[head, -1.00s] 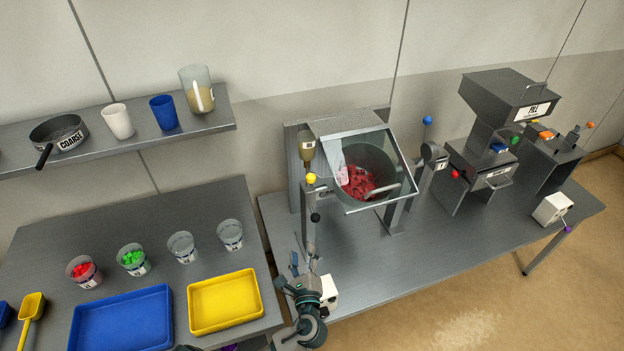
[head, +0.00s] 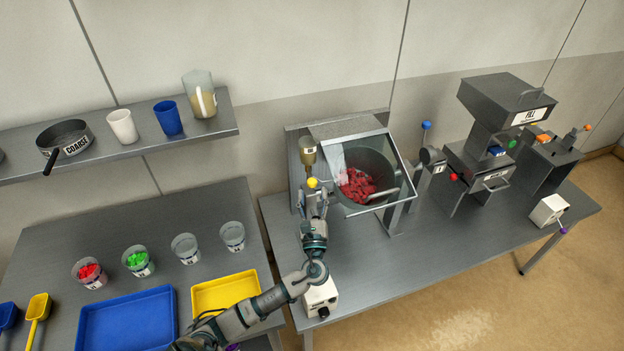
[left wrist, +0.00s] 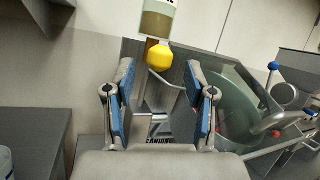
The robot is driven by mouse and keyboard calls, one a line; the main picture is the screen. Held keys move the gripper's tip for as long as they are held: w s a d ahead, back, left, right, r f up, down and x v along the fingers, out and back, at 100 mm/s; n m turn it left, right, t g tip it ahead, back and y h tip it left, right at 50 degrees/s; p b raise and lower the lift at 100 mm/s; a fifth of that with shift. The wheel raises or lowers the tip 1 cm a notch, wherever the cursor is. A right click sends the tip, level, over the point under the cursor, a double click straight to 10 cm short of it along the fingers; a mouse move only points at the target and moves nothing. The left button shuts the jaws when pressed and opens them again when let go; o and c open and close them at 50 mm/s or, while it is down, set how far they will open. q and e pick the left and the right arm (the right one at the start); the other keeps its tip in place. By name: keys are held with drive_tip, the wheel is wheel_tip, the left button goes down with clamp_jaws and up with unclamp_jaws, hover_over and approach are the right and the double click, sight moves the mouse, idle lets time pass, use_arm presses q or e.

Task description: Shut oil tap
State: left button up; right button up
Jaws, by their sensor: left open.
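The oil tap shows as a yellow knob (head: 312,182) under an oil bottle (head: 307,152) at the left side of the dryer hood. In the left wrist view the yellow knob (left wrist: 159,57) hangs just below the bottle (left wrist: 157,20), ahead of the fingertips and between their lines. My left gripper (head: 313,198) is open right at the knob, with nothing seen between its fingers. In the left wrist view its two blue-padded fingers (left wrist: 160,85) stand apart. Contact with the knob cannot be told. My right gripper is not in view.
The hood's clear cover (head: 370,160) stands over a drum (head: 372,168) with red pieces, close right of the gripper. A white box (head: 320,298) sits below my left arm. A yellow tray (head: 225,290) and several cups stand left.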

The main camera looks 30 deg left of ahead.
sight(312, 181)
use_arm(q)
drive_tip(key=shift+p+x, duration=0.3)
drive_tip(key=shift+x, duration=1.95)
clamp_jaws()
